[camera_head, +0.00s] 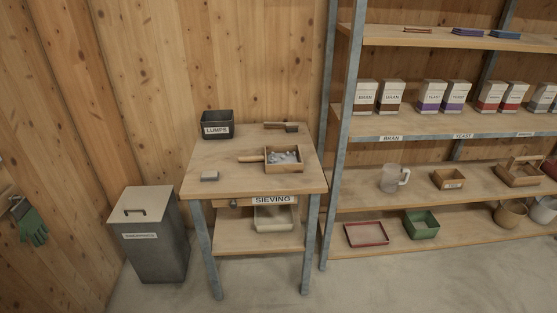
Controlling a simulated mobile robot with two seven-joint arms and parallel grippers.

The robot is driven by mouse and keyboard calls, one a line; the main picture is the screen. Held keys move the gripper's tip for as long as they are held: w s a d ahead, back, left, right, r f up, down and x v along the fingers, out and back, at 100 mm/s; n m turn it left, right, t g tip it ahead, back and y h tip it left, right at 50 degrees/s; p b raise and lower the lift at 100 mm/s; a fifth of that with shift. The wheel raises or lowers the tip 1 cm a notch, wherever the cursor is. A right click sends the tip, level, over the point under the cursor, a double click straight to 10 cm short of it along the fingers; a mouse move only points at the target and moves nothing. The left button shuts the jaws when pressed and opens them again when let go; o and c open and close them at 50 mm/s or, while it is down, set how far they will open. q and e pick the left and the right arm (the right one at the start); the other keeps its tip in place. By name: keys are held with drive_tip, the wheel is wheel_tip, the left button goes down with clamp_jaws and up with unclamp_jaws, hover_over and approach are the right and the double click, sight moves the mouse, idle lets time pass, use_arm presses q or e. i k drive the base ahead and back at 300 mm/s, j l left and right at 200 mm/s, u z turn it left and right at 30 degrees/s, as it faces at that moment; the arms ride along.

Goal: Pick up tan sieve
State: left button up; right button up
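A tan sieve (269,159) with a square wooden frame lies on top of the small sieving table (205,180). Its handle points left, and whitish lumps lie inside the frame. It looks level, near the middle right of the tabletop. Neither of my grippers is in view, and nothing is touching the sieve.
A pale tray (273,218) sits below. A grey lidded bin (156,250) stands left. A loaded shelf rack (341,140) stands right. The floor in front is clear.

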sight(281, 159)
drive_tip(key=i+z, duration=0.1)
drive_tip(key=z, duration=0.7)
drive_tip(key=i+j+z, duration=0.15)
drive_tip(key=z, duration=0.3)
drive_tip(key=j+z, duration=0.1)
drive_tip(key=z, duration=0.3)
drive_tip(key=i+j+z, duration=0.1)
drive_tip(key=z, duration=0.3)
drive_tip(key=j+u, duration=0.25)
drive_tip(key=j, duration=0.65)
drive_tip(key=j+u, duration=0.4)
drive_tip(key=i+j+u, duration=0.1)
drive_tip(key=j+u, duration=0.25)
